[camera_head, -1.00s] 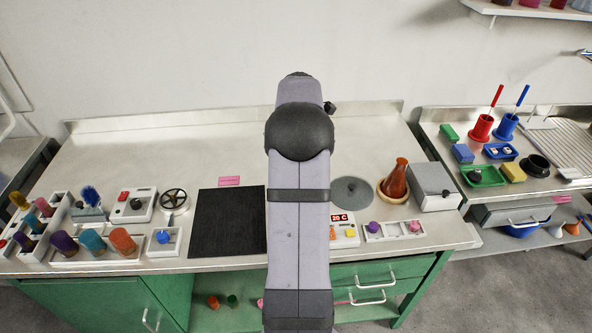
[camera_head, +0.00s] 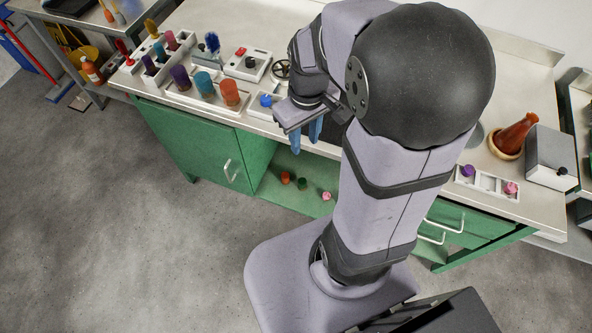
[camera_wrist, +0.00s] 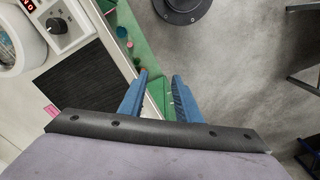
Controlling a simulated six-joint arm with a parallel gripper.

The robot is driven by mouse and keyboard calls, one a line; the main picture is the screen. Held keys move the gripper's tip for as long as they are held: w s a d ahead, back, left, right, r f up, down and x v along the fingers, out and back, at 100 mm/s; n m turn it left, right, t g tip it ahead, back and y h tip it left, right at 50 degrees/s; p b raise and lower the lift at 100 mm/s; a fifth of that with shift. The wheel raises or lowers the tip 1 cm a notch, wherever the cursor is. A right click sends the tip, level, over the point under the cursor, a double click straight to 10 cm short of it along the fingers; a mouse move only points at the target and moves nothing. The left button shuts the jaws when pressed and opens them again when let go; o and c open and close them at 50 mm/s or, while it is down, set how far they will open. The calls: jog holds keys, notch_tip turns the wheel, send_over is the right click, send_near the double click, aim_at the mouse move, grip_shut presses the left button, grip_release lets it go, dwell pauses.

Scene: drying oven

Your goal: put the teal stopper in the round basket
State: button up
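My gripper (camera_head: 306,135) points down just off the bench's front edge, above the open green shelf bay. Its two blue fingers are apart with nothing between them, as the wrist view (camera_wrist: 160,78) also shows. Small stopper-like pieces lie in the bay: an orange-red one (camera_head: 285,178), a dark green one (camera_head: 302,184) and a pink one (camera_head: 326,196). In the wrist view a small teal piece (camera_wrist: 121,31) shows in the green bay; I cannot tell for sure that it is the teal stopper.
The bench top carries a rack with purple, teal and orange jars (camera_head: 230,93), a blue knob (camera_head: 265,100) and a brown flask (camera_head: 515,134). A green cabinet door (camera_head: 200,147) is left of the bay. Drawers (camera_head: 455,217) are right of it.

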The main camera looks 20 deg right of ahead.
jog(key=s+a+f+m, duration=0.2)
jog(key=s+a, duration=0.3)
jog(key=s, duration=0.1)
jog(key=shift+s, duration=0.2)
notch_tip(320, 180, down, 39)
jog(key=b, duration=3.9)
